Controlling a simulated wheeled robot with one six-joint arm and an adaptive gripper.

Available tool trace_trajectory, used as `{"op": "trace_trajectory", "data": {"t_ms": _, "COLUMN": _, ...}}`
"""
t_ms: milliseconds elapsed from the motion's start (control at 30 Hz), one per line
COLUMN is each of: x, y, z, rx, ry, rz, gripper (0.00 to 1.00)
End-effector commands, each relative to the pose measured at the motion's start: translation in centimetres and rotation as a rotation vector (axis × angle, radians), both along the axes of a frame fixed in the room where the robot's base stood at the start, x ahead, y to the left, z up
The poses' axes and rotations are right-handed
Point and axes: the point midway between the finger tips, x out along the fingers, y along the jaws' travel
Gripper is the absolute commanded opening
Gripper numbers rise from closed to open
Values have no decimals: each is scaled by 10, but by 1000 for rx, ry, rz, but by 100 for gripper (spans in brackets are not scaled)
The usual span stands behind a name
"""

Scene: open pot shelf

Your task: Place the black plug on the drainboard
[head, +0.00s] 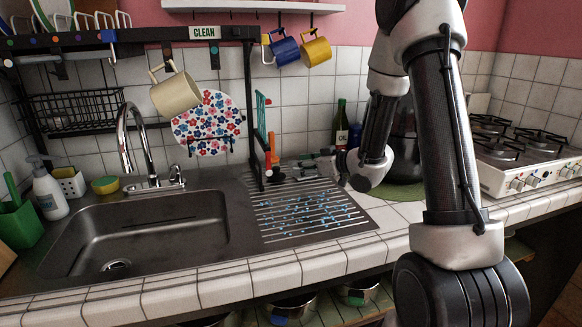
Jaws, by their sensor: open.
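The drainboard (275,238) is the ribbed steel area right of the sink, with blue water drops or specks on it. My gripper (314,166) is over its back right part, pointing left, and is open. It is small and partly blends with the background. I cannot clearly make out the black plug. Small dark and orange items stand near the rack post at the back of the drainboard, too small to name. My wrist hides part of the counter behind it.
The sink (150,235) is empty, with a tap (140,150) behind it. A rack post (252,110) rises near the gripper. An oil bottle (341,125) stands behind my wrist. Mugs (285,50) hang above. The stove (515,160) is at right.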

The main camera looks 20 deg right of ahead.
Motion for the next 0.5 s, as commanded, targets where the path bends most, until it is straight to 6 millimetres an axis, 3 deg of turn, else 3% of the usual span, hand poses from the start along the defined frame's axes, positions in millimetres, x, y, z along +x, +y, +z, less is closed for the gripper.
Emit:
{"op": "trace_trajectory", "data": {"t_ms": 267, "x": -6, "y": -8, "z": 8, "rx": -26, "ry": 3, "rz": -16, "gripper": 43}}
{"op": "trace_trajectory", "data": {"t_ms": 367, "x": -5, "y": -24, "z": 25, "rx": -113, "ry": 19, "rz": -82, "gripper": 43}}
{"op": "trace_trajectory", "data": {"t_ms": 500, "x": -25, "y": -69, "z": 69, "rx": -289, "ry": 96, "rz": -273, "gripper": 43}}
